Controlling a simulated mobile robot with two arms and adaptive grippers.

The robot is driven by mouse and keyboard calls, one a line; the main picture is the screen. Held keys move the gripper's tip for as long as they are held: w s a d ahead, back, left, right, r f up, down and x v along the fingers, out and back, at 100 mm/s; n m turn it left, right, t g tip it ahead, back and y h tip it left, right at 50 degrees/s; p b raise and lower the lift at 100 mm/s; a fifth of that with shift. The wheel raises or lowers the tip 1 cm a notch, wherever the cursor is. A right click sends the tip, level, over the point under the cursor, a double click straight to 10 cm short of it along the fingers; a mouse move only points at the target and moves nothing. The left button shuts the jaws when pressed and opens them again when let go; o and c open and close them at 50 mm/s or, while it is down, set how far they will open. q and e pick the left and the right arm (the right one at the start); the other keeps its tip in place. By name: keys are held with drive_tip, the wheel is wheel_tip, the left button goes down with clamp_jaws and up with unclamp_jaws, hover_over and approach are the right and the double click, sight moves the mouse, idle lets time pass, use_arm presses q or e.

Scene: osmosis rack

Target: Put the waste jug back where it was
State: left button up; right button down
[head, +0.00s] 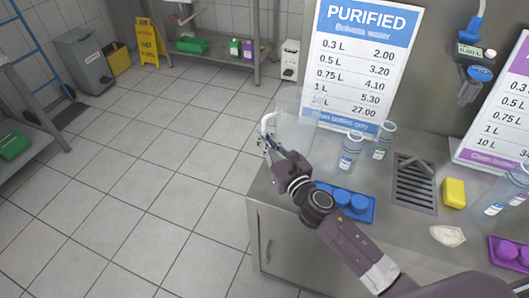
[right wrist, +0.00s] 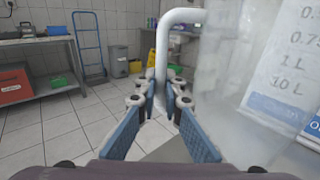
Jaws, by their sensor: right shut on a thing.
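The waste jug (head: 294,118) is a large translucent container with a white handle, in front of the left edge of the purified water sign. My right gripper (head: 270,148) is shut on the jug's handle. In the right wrist view the white handle (right wrist: 162,60) runs down between the two blue-padded fingers (right wrist: 163,110), and the cloudy jug body (right wrist: 225,85) fills the right side. I cannot tell whether the jug's base touches the counter (head: 290,220). My left gripper is not in view.
On the counter are clear bottles (head: 349,152), a blue tray with caps (head: 372,212), a drain grate (head: 414,185), a yellow sponge (head: 453,192), a white cloth (head: 448,236) and a purple tray (head: 497,246). The purified water sign (head: 361,60) stands behind. Tiled floor (head: 150,180) is open to the left.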

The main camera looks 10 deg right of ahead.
drive_tip(key=shift+f+b, duration=0.9)
drive_tip(key=shift+f, duration=1.2)
drive_tip(key=shift+f, duration=0.15)
drive_tip(key=c, duration=2.1)
unclamp_jaws()
drive_tip(key=shift+r, duration=0.3)
drive_tip(key=v, duration=0.3)
drive_tip(key=b+v, duration=0.1)
drive_tip(key=v, duration=0.3)
drive_tip(key=b+v, duration=0.1)
drive_tip(key=v, duration=0.3)
drive_tip(key=shift+f, duration=0.25)
drive_tip(key=shift+s+d+r, duration=0.15)
drive_tip(key=shift+s, duration=0.4)
